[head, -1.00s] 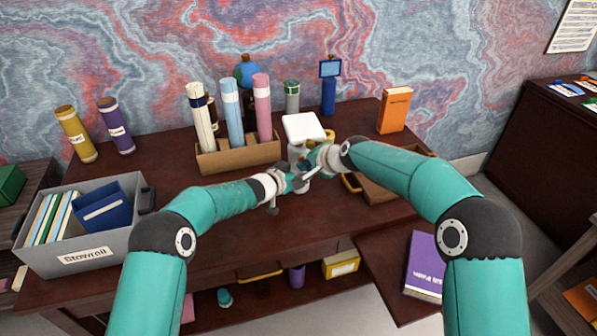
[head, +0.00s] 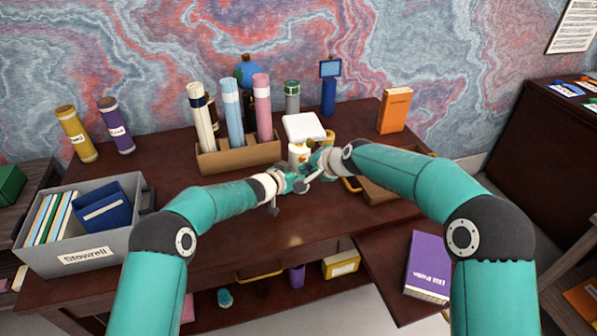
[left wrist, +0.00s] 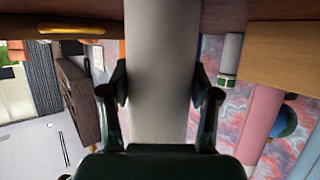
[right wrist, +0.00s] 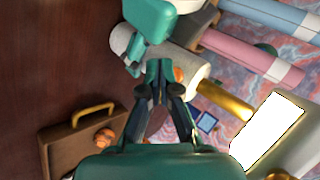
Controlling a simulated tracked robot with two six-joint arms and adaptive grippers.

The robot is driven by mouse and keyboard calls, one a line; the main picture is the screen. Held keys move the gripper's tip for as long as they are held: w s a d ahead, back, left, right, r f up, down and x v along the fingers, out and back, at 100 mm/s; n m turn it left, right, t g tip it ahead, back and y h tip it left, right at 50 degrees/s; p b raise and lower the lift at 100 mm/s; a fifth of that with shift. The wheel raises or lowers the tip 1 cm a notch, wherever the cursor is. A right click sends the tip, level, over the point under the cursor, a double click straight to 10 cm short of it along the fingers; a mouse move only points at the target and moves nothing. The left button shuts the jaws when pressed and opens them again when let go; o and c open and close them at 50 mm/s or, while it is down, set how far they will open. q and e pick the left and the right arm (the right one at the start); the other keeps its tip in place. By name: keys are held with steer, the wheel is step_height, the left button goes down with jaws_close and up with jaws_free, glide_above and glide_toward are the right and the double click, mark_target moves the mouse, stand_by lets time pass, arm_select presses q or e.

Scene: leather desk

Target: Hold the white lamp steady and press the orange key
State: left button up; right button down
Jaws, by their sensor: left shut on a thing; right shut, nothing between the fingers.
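The white lamp stands on the desk, with a flat white head (head: 304,127) and a pale cylindrical body (head: 298,152). My left gripper (head: 296,181) is shut on the body; in the left wrist view the lamp body (left wrist: 162,70) fills the space between the fingers. My right gripper (head: 314,167) is shut and empty, close to the body. In the right wrist view its fingertips (right wrist: 160,78) are right beside the orange key (right wrist: 179,74) on the lamp's white body; I cannot tell whether they touch it. The lamp head (right wrist: 266,130) looks bright white there.
A wooden holder (head: 240,157) with rolled tubes stands behind left. A grey bin (head: 110,245) stands at left; an orange book (head: 394,110) stands back right. The desk front is clear.

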steer(key=s, duration=0.3)
steer(key=s+d, duration=0.1)
steer(key=s, duration=0.1)
steer(key=shift+s+d, duration=0.2)
steer(key=shift+s, duration=0.2)
stand_by(0.4)
arm_select(q)
steer(key=o, duration=1.6)
steer(key=shift+o, duration=0.2)
